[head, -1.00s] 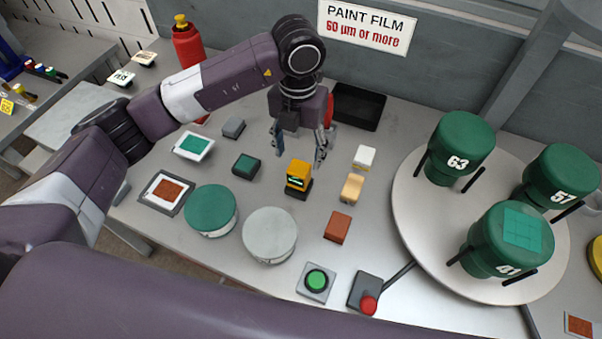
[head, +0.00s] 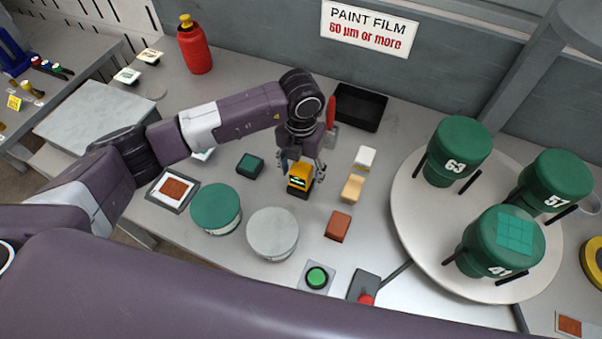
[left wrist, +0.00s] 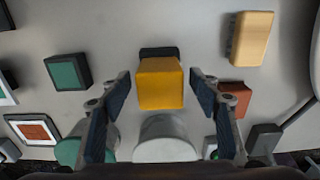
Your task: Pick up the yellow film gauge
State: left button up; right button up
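The yellow film gauge (head: 300,177) has a small dark display and stands on a dark base on the table, between the green block and the tan block. It also shows in the left wrist view (left wrist: 160,84), between the fingers. My left gripper (head: 302,166) is directly above and around the gauge. In the left wrist view my left gripper (left wrist: 160,90) is open, with a gap on each side of the gauge and no visible contact. My right gripper is not seen.
Near the gauge are a dark green block (head: 250,164), a tan block (head: 352,188), a white block (head: 365,157), a red-brown block (head: 338,226), and green (head: 216,207) and grey (head: 273,234) round cans. A turntable (head: 420,240) with green cylinders stands right. A black tray (head: 362,108) lies behind.

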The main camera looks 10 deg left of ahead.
aim_at(301, 168)
pick_arm(q)
jog(key=c, duration=1.3)
jog(key=shift+o, duration=0.2)
jog(key=shift+r, duration=0.1)
jog(key=shift+w+r, duration=0.1)
jog(key=shift+r, duration=0.3)
notch_tip(301, 168, up, 19)
jog(key=b, duration=0.5)
